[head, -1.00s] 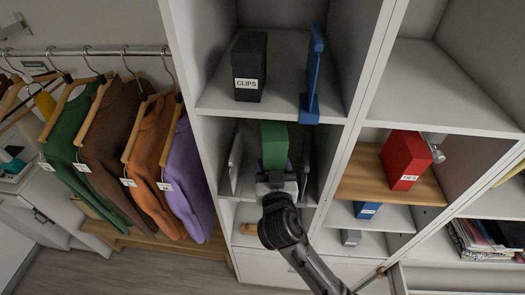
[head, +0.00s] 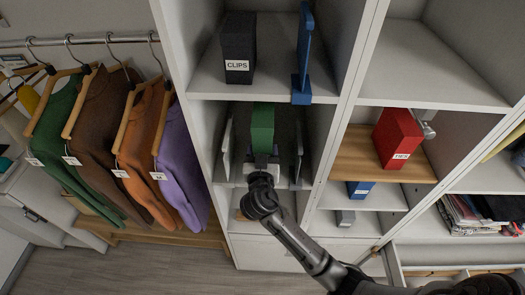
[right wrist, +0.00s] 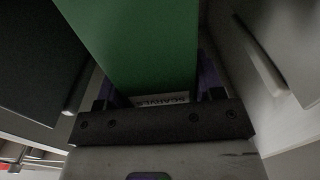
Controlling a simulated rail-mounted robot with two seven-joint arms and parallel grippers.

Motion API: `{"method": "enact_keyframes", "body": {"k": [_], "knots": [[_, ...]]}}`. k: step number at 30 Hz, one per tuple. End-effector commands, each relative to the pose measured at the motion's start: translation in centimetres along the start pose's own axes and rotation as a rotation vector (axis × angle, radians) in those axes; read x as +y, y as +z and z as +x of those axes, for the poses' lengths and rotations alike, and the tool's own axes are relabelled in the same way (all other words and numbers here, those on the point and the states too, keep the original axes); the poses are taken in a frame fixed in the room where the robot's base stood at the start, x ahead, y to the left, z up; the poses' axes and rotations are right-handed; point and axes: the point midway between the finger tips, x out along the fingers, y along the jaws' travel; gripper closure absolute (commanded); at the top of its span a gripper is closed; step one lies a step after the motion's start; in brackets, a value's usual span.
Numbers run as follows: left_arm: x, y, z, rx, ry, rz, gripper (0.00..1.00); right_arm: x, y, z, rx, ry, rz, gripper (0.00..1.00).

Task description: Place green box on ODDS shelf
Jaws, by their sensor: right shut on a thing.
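The green box (head: 263,125) stands upright inside the middle cubby of the left shelf column, below the CLIPS cubby. My right gripper (head: 262,160) reaches in from the front and is shut on the box's near lower part. In the right wrist view the green box (right wrist: 140,45) fills the space between the purple fingers of my right gripper (right wrist: 160,92). A partly hidden label on it seems to read SCARVES. Whether its base touches the shelf floor is hidden. No ODDS label can be read in either view. My left gripper is not in view.
Thin grey upright panels (head: 227,150) stand on both sides of the green box. Above are a black CLIPS box (head: 239,48) and a blue upright holder (head: 303,60). A red box (head: 397,137) stands on a wooden shelf at right. Sweaters (head: 130,140) hang at left.

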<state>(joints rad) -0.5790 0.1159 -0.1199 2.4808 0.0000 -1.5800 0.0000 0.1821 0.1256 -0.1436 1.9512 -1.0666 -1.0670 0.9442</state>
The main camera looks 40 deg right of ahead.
Motion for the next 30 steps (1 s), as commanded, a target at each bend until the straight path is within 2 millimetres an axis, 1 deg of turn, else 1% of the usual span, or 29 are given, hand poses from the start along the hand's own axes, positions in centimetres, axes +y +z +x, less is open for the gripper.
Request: {"method": "enact_keyframes", "body": {"k": [9,14,15,22,30], "knots": [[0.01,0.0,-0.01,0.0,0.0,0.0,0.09,-0.01,0.17,-0.01,0.003,-0.001,0.002,0.8],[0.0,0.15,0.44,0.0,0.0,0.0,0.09,-0.02,0.56,-0.01,0.003,-0.001,0.003,0.8],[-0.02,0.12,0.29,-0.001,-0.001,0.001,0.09,-0.01,0.48,-0.02,0.001,-0.001,0.002,0.35],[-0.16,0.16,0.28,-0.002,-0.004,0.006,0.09,-0.01,0.46,-0.02,0.001,-0.001,0.001,0.13],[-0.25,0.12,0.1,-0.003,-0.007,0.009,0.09,-0.01,0.29,-0.01,0.001,-0.001,0.001,0.13]]}}
